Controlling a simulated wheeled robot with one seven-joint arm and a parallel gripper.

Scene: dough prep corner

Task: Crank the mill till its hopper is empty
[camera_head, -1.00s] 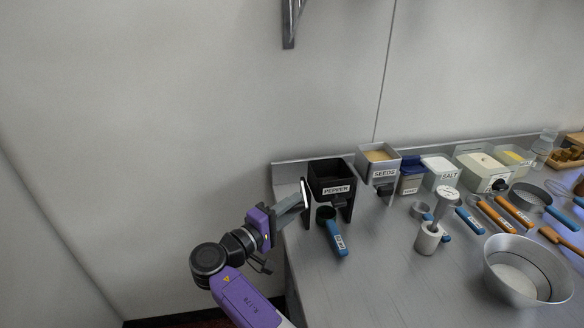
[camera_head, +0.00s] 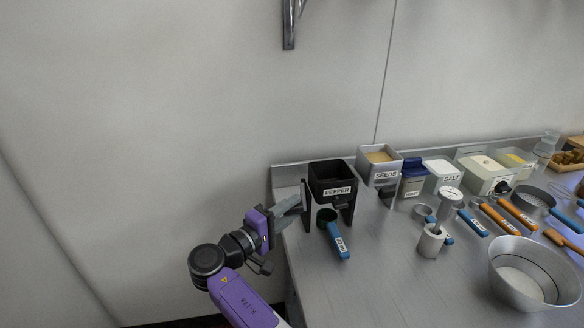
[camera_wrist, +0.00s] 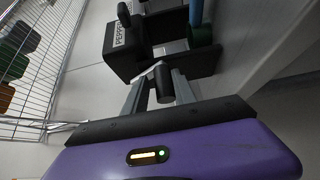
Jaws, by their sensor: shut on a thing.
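The black mill labelled PEPPER (camera_head: 334,190) stands on legs at the left end of the counter. Its square hopper is open at the top and dark inside, so I cannot tell how much it holds. My gripper (camera_head: 300,199) is at the mill's left side. In the wrist view, my gripper (camera_wrist: 160,90) is shut on the short black crank handle (camera_wrist: 163,82), beside the mill body (camera_wrist: 125,60). A dark scoop cup (camera_head: 326,214) with a blue handle (camera_head: 341,241) is below the front of the mill; the handle points toward the front.
A SEEDS mill (camera_head: 385,176) stands right of the pepper mill, with several tubs farther right. The wall is close behind. A wire rack (camera_wrist: 38,60) shows in the wrist view.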

